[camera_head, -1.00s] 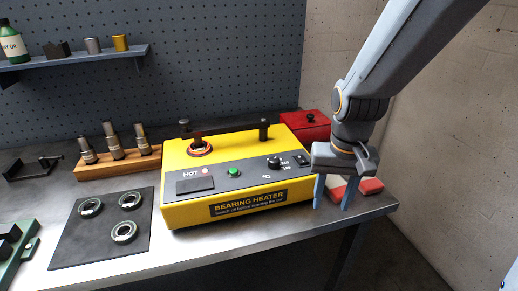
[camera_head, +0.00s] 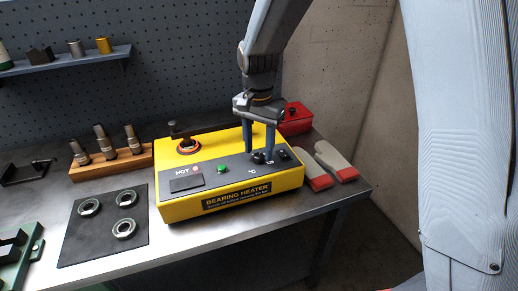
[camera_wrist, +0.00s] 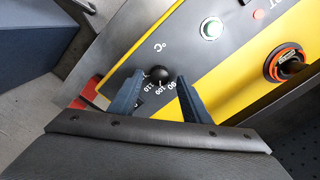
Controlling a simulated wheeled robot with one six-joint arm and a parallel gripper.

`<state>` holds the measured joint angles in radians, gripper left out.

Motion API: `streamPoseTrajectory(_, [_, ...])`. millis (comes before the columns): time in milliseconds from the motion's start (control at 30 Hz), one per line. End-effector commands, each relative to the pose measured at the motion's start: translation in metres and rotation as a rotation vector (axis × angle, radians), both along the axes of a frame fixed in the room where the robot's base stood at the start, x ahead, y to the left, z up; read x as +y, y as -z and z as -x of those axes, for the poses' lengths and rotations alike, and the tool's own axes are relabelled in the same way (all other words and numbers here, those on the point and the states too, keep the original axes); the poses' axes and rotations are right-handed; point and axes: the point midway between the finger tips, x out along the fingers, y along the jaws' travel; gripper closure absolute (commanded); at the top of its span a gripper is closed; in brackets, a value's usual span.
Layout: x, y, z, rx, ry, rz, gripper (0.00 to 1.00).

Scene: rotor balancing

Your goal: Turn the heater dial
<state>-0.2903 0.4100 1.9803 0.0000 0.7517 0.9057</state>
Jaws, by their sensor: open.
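The yellow bearing heater (camera_head: 185,209) stands on the bench with its dark sloped front panel facing me. Its black dial (camera_head: 258,157) is on the right half of the panel, beside the °C mark. My gripper (camera_head: 258,154) points down over the panel, open. In the wrist view my blue fingers (camera_wrist: 158,92) lie on either side of the dial's lower edge, with gaps between them and the knob.
A green button (camera_head: 222,167) and a red HOT lamp (camera_head: 196,171) are left of the dial. Gloves (camera_head: 334,161) and a red box (camera_head: 294,119) lie to the right. A black mat (camera_head: 75,246) with rings and a wooden rack (camera_head: 85,173) are left.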

Motion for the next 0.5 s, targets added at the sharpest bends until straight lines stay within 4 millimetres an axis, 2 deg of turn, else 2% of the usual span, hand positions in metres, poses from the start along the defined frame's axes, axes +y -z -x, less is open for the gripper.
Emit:
streamPoseTrajectory(200, [0.0, 0.015, 0.0, 0.0, 0.0, 0.0, 0.57])
streamPoseTrajectory(467, [0.0, 0.017, 0.0, 0.0, 0.0, 0.0, 0.57])
streamPoseTrajectory(500, [-0.001, 0.017, 0.0, 0.0, 0.0, 0.0, 0.63])
